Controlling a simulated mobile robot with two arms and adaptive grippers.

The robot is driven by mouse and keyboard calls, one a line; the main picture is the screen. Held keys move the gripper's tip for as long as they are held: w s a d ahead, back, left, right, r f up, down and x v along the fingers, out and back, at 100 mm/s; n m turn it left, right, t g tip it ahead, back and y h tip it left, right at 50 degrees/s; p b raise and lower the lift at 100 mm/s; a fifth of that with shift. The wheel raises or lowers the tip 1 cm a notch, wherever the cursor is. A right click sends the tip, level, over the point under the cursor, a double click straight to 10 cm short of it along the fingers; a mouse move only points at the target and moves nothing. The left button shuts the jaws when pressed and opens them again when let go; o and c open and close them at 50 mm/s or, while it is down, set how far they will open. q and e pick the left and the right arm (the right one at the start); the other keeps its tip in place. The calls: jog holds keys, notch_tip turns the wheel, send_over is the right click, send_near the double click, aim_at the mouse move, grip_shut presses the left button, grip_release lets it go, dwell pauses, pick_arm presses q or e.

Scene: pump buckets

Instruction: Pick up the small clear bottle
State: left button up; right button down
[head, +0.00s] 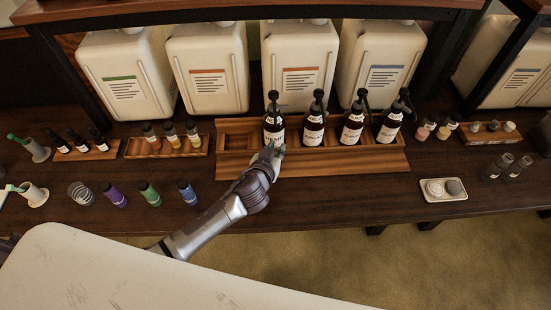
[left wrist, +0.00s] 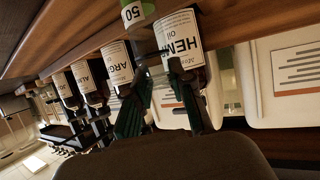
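A small clear bottle with a green label marked 50 (left wrist: 136,13) shows at the top of the left wrist view. It stands close to the first dark pump bottle, labelled hemp oil (left wrist: 178,34). My left gripper (left wrist: 164,78) has its two dark fingers spread, with the lower part of the hemp bottle in view beyond them. In the head view my left gripper (head: 277,150) is at the front of that leftmost pump bottle (head: 273,126) and mostly hides the small bottle. Whether the fingers touch the small bottle cannot be told. My right gripper is not in view.
A wooden tray (head: 340,162) holds the row of pump bottles. Large white canisters (head: 208,85) stand behind. Small racks and coloured bottles (head: 149,192) are to the left. A white dish (head: 445,197) lies to the right. The dark shelf's front is clear around (head: 340,195).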

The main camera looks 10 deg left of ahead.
pick_arm(q)
grip_shut()
jog(key=shift+r, duration=0.1)
